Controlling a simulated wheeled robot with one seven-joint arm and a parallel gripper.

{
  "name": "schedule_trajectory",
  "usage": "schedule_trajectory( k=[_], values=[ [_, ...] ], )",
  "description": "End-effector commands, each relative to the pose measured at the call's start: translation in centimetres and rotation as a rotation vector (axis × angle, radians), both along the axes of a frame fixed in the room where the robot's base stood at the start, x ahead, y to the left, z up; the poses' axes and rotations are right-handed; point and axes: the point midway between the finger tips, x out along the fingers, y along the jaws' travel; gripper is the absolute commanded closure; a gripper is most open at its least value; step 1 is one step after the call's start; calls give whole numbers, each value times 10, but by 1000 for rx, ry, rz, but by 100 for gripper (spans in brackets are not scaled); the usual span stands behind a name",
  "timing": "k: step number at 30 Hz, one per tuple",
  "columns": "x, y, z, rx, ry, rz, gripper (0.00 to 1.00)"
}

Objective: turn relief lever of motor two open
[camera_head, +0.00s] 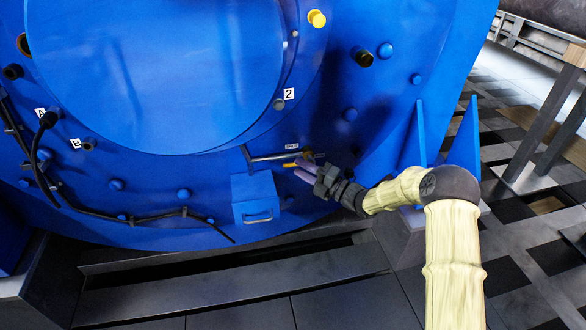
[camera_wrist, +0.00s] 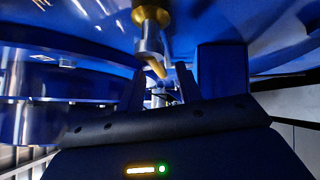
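The big blue motor (camera_head: 150,70) fills the left of the head view and carries a label "2" (camera_head: 289,93). Low on its face a thin metal pipe (camera_head: 268,157) runs sideways to a small yellow lever (camera_head: 291,165). My gripper (camera_head: 302,171) is at that lever, with its fingers pointing left towards it. In the wrist view the fingers (camera_wrist: 160,85) stand apart, and the yellow lever (camera_wrist: 157,68) hangs from a metal valve (camera_wrist: 149,38) near the gap between the tips. I cannot tell whether a finger touches it.
A blue box with a handle (camera_head: 256,198) sticks out below the pipe. Black cables (camera_head: 100,214) run along the motor's lower left. Blue fins (camera_head: 466,140) stand to the right of my gripper. The tiled floor (camera_head: 520,245) is open at the right.

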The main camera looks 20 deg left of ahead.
Motion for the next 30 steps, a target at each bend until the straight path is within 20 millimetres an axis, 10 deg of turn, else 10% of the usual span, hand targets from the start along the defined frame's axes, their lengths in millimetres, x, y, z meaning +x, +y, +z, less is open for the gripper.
schedule_trajectory(
  k=[17, 23, 30],
  values=[
    [8, 36, 5, 0, 0, 0, 65],
    [8, 35, 5, 0, 0, 0, 100],
    [8, 35, 5, -1, -1, 0, 100]
  ],
)
